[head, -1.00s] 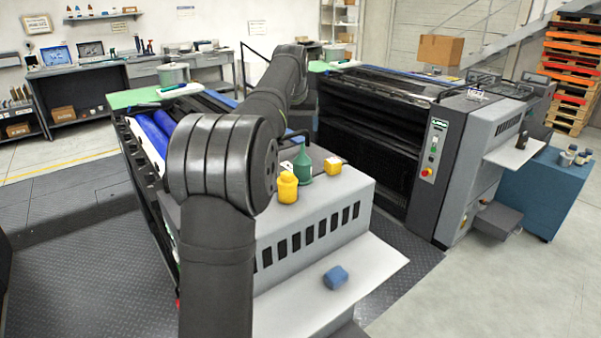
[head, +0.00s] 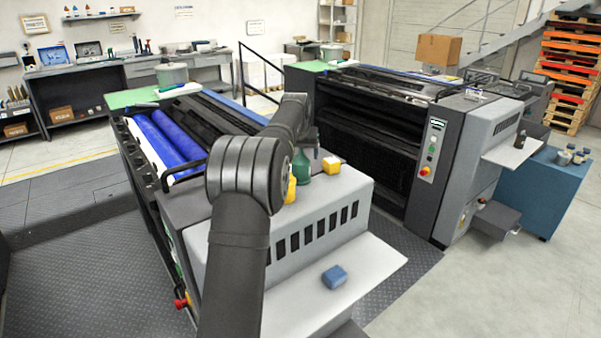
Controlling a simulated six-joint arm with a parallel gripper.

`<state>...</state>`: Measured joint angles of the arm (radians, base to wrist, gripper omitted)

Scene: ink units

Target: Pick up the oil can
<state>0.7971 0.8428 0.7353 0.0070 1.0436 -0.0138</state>
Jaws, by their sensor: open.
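The oil can, a dark green can with a tapered top (head: 301,168), stands upright on the grey top of the near press. My arm crosses in front of the press, and its large joint lies just left of the can. My gripper (head: 309,141) shows only as small dark parts close above the can, around its upper end. It is open and mostly hidden behind the can and my arm. I cannot tell whether the fingers touch the can.
A yellow container (head: 291,188) stands close left of the can, partly hidden by my arm. A yellow block (head: 331,165) lies close right. A blue block (head: 334,277) lies on the lower white shelf (head: 370,270). The second press (head: 430,175) stands beyond a gap.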

